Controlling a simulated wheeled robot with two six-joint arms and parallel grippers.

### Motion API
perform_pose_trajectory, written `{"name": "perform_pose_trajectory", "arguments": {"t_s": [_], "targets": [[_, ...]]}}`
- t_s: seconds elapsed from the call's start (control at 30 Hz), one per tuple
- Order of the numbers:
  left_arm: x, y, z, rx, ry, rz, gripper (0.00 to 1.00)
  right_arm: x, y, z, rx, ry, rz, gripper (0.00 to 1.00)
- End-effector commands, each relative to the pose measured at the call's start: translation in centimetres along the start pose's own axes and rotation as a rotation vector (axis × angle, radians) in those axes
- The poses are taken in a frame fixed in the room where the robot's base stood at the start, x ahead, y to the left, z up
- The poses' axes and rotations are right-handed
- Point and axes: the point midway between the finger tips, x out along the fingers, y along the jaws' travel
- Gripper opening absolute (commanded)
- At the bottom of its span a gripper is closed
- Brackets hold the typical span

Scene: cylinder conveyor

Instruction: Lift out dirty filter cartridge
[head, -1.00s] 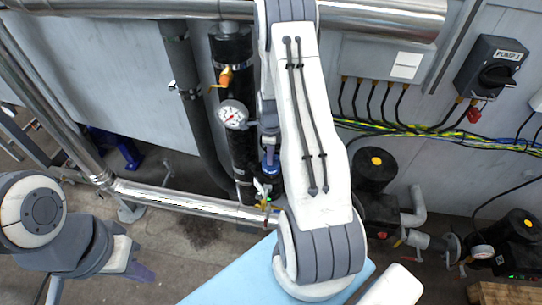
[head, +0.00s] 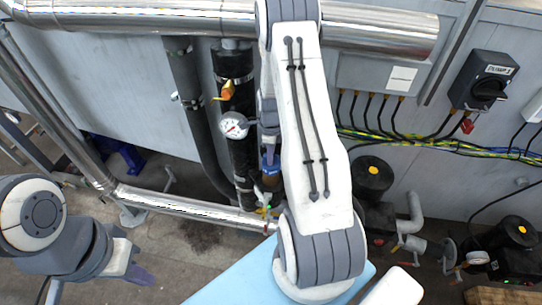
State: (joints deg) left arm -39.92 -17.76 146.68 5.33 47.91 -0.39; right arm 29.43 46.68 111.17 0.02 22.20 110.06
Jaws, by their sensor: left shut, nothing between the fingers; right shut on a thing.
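My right gripper (head: 269,164) shows as a small blue part at the left edge of my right arm, in front of the black vertical pipe. It is shut on a small brownish cylinder just below it, which looks like the dirty filter cartridge (head: 270,184). My arm hides much of the surroundings on the right, and I cannot make out the cartridge's lower end clearly. My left gripper (head: 141,275) is at the lower left, shut and empty, above the floor and far from the cartridge.
A pressure gauge (head: 234,125) and an orange valve handle (head: 227,91) are on the black pipe (head: 240,160), close left of my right gripper. A silver pipe (head: 180,205) runs low across the left. Black pumps (head: 372,178) stand at the right. A light blue surface (head: 235,278) lies below.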

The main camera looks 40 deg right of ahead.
Motion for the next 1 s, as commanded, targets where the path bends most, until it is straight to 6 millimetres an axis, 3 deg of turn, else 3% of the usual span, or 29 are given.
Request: {"name": "perform_pose_trajectory", "arguments": {"t_s": [0.7,1.0], "targets": [[-2.8,0.2,-0.1,-0.003,0.000,0.000,0.00,-3.8,0.0,0.0,0.000,-0.001,-0.002,0.00],[-3.0,0.2,-0.2,-0.003,0.000,0.000,0.00,-4.1,0.0,0.0,0.000,0.000,-0.001,0.00]]}}
